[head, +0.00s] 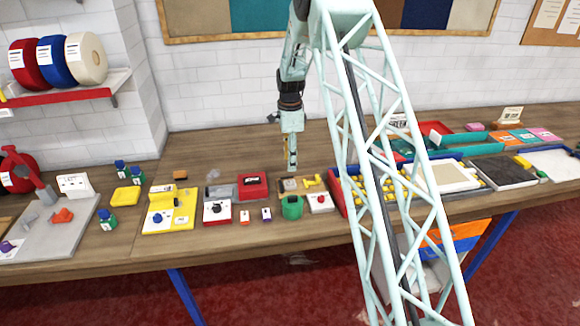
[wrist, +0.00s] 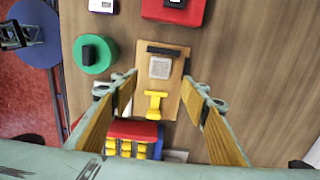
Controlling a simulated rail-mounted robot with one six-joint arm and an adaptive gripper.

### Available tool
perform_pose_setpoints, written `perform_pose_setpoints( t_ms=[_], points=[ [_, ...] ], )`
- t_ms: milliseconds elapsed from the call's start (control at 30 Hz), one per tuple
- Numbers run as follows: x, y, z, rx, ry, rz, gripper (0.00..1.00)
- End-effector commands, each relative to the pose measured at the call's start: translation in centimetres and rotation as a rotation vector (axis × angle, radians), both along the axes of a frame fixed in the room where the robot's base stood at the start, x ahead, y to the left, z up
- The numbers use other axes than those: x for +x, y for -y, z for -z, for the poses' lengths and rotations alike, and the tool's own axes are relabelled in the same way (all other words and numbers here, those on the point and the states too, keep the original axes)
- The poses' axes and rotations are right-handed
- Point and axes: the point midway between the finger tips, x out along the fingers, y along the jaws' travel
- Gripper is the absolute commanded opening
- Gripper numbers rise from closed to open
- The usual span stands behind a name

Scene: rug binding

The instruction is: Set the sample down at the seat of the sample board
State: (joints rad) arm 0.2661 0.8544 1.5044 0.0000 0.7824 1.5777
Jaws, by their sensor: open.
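The sample board (wrist: 176,95) is a small tan board that lies between and below my fingers in the wrist view. A pale grey-beige square (wrist: 160,68), which looks like the sample, lies flat on it beside a black bar (wrist: 163,51). A yellow T-shaped piece (wrist: 155,104) is on the board's near end. In the head view the square (head: 290,185) and the yellow piece (head: 312,181) show beneath my arm. My gripper (wrist: 160,79) is open, with nothing between its yellow fingers. In the head view my gripper (head: 291,162) points down above the board.
A green round pot (wrist: 95,54) stands close left of the board. A red box (head: 252,184) lies behind it to the left, and a rack with yellow pieces (wrist: 133,138) lies close at the near side. Bare wood (wrist: 250,60) is free on the right in the wrist view.

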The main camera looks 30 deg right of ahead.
Motion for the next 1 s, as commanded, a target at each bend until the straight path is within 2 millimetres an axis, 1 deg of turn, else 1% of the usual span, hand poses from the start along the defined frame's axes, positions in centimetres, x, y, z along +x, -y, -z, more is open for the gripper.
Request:
perform_pose_setpoints(
  t_ms=[200, 800, 900, 1000],
  points=[
    [0.0, 0.0, -0.6, 0.0, -0.001, 0.0, 0.41],
    [0.0, 0.0, -0.7, 0.0, 0.0, -0.001, 0.41],
    [-0.1, -0.1, -1.1, -0.001, 0.002, -0.007, 0.41],
    [-0.3, -0.4, -2.0, -0.002, 0.006, -0.022, 0.41]
  ],
)
